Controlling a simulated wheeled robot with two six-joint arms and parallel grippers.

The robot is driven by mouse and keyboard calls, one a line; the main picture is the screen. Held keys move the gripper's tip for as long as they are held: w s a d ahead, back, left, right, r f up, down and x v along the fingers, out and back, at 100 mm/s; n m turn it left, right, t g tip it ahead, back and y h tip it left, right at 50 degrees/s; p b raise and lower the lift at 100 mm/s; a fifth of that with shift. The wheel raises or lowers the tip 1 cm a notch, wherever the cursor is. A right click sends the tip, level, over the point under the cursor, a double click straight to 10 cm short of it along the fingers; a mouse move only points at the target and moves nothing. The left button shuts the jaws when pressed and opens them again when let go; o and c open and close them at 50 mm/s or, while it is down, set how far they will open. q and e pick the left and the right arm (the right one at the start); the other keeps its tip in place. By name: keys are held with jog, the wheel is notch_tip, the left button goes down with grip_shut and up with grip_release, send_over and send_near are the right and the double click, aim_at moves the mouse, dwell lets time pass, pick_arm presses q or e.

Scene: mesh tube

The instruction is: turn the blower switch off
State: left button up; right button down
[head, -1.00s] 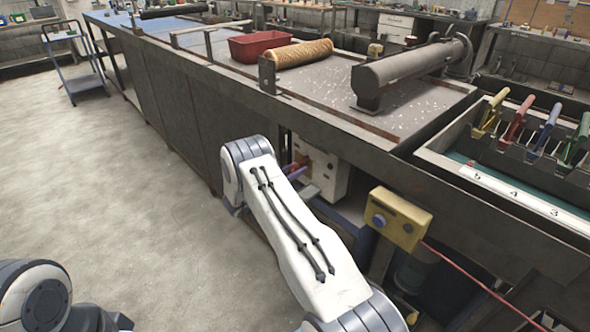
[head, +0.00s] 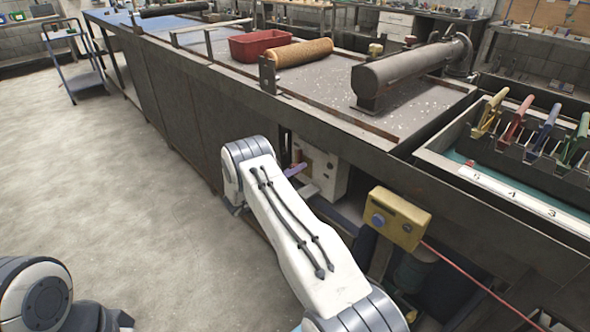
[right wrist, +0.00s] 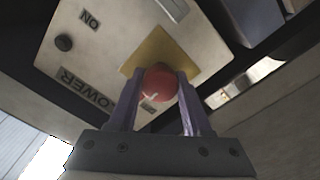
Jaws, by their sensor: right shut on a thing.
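The blower switch has a red ball knob (right wrist: 159,84) in front of a yellow plate (right wrist: 172,52) on a pale panel (right wrist: 107,45). In the right wrist view the panel's lettering is upside down: "ON" shows at upper left, "BLOWER" is partly hidden by a finger. A small label below the knob is mostly covered. My right gripper (right wrist: 156,100) has its purple fingers shut on the red knob, one on each side. In the head view the pale switch box (head: 325,173) sits under the bench edge, partly behind my right arm. My left gripper is out of view.
A yellow box with a blue button (head: 399,218) stands right of the switch box, with a red cable. The long bench (head: 190,110) carries a red tray (head: 261,44) and a brown roll (head: 300,52).

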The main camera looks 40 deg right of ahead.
jog(key=shift+f, duration=0.1)
jog(key=shift+c, duration=1.7)
grip_release()
jog(key=a, duration=1)
jog(key=shift+s+a, duration=0.25)
jog(key=shift+s, duration=0.15)
